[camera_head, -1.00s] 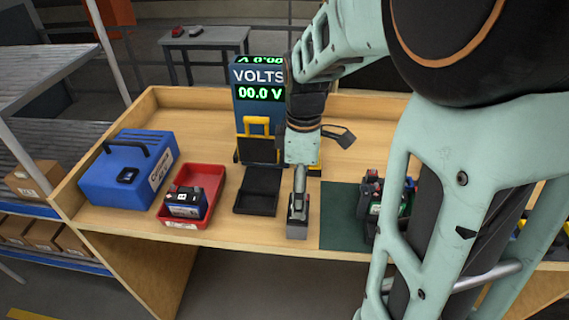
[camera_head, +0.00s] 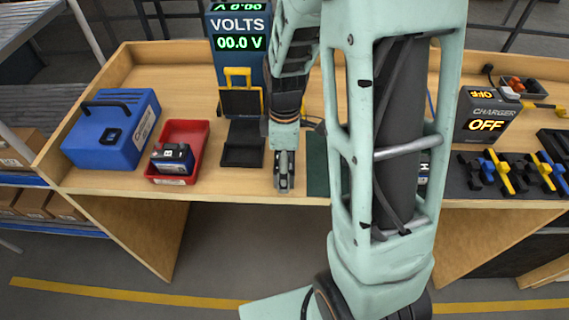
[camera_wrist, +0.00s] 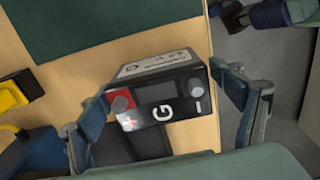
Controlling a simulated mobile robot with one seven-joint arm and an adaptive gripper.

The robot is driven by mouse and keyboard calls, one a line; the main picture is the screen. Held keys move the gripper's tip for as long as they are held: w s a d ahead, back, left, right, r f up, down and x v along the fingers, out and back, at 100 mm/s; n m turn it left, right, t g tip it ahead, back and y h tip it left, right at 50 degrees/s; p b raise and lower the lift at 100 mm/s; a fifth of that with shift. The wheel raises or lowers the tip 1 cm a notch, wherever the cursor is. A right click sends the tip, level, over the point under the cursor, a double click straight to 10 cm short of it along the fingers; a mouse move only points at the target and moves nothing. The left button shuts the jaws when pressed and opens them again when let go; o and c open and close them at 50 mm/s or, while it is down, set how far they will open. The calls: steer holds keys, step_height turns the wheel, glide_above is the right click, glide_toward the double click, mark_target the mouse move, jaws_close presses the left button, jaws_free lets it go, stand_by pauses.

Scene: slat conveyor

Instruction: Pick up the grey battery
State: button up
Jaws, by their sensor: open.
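The grey battery (camera_head: 284,187) stands at the front edge of the wooden bench, between the black tray and the green mat, mostly hidden by my gripper in the head view. In the wrist view the battery (camera_wrist: 165,115) shows a dark top with a letter G, a red patch at one terminal and a pale label on its side. My gripper (camera_wrist: 172,92) is open, with one finger on each side of the battery; I cannot tell if either finger touches it. In the head view my gripper (camera_head: 284,168) points down over it.
A red bin (camera_head: 197,140) holds another battery (camera_head: 172,160), left of a black tray (camera_head: 243,152). A blue case (camera_head: 112,128) stands far left. A voltmeter (camera_head: 238,45) stands behind. The green mat (camera_head: 317,165) and a charger (camera_head: 486,112) are to the right.

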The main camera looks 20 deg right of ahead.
steer(key=shift+c, duration=0.3)
steer(key=c, duration=1.4)
steer(key=shift+r, duration=0.1)
